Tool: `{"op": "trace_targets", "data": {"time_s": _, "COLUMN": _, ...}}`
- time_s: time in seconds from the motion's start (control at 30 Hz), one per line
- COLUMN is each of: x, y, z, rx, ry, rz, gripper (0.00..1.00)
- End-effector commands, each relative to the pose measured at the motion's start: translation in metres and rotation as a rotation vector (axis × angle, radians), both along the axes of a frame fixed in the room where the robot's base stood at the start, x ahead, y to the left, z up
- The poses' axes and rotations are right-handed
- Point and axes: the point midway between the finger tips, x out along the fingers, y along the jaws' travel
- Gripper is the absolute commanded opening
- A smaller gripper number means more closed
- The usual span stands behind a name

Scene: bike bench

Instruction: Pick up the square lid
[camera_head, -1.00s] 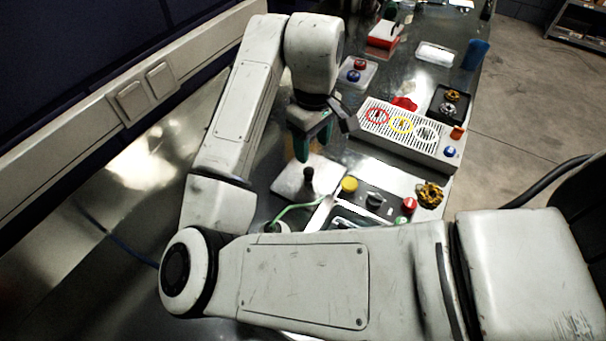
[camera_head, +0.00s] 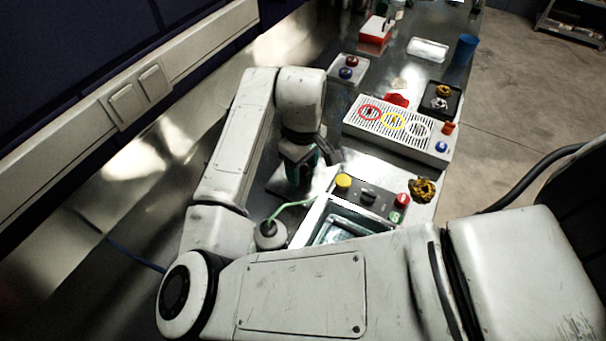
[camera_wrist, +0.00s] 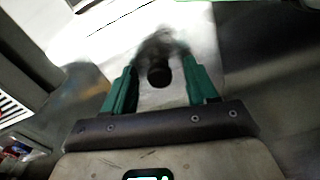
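The square lid is a flat grey metal plate with a dark upright knob. In the wrist view the lid (camera_wrist: 205,42) lies below my gripper (camera_wrist: 158,70), and its round black knob (camera_wrist: 158,74) appears between the two green fingers. The fingers are open, with gaps on both sides of the knob; I cannot tell how far down they reach around it. In the head view my gripper (camera_head: 299,176) points down over the lid, and my wrist and fingers hide the knob and much of the plate.
An open basin (camera_head: 345,226) and a control panel with a yellow knob (camera_head: 343,182) stand right of the lid. A green cable runs from a small grey pot (camera_head: 270,235). Farther back are a perforated white box (camera_head: 398,128), a dark tray (camera_head: 443,100) and a blue cup (camera_head: 466,49).

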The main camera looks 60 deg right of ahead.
Motion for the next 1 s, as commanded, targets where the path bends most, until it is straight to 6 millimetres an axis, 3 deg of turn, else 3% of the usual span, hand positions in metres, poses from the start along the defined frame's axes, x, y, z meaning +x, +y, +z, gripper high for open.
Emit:
{"op": "trace_targets", "data": {"time_s": 0.6, "x": 0.0000, "y": -0.0002, "z": 0.0005, "rx": 0.000, "ry": 0.000, "rz": 0.000, "gripper": 0.00}}
{"op": "trace_targets", "data": {"time_s": 1.0, "x": 0.0001, "y": -0.0006, "z": 0.0041, "rx": -0.002, "ry": -0.001, "rz": -0.001, "gripper": 0.00}}
